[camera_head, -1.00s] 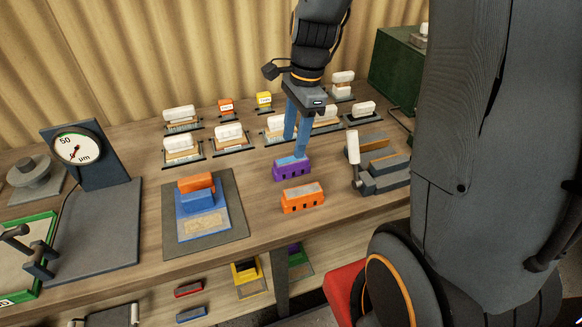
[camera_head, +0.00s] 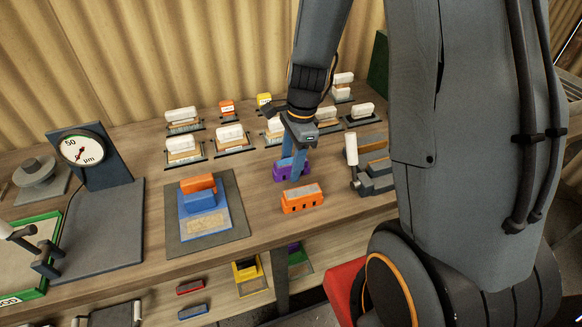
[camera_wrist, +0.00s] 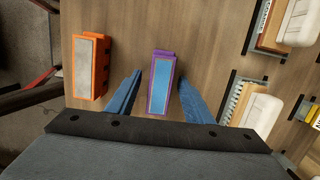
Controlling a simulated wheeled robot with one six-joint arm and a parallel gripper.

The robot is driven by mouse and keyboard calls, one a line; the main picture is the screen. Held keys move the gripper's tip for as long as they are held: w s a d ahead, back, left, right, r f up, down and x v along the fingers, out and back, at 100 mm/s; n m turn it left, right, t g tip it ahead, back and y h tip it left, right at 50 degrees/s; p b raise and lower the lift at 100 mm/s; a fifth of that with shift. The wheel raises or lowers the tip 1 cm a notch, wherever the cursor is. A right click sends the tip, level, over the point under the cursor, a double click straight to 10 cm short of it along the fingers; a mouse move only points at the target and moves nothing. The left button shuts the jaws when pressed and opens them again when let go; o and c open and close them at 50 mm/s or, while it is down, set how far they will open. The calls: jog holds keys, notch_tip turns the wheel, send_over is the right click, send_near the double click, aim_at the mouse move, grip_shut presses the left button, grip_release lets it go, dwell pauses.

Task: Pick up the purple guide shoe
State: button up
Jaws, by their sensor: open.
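The purple guide shoe (camera_head: 281,171) stands on the wooden workbench, a block with a blue top face. In the wrist view the purple guide shoe (camera_wrist: 161,82) lies between the two blue fingers, with a gap on each side. My gripper (camera_head: 293,168) is open and pointed down at the shoe; its fingers partly hide the shoe in the head view. In the wrist view my gripper (camera_wrist: 158,92) holds nothing. I cannot tell exactly how far down the fingertips reach beside the shoe.
An orange block (camera_head: 302,199) with a grey top stands close by; it also shows in the wrist view (camera_wrist: 90,67). Several white-topped blocks on dark holders (camera_head: 230,137) line the back. A grey clamp-like fixture (camera_head: 374,174) stands at the right. A dial gauge (camera_head: 82,149) is at the left.

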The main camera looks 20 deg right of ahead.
grip_shut()
jog(key=shift+r, duration=0.15)
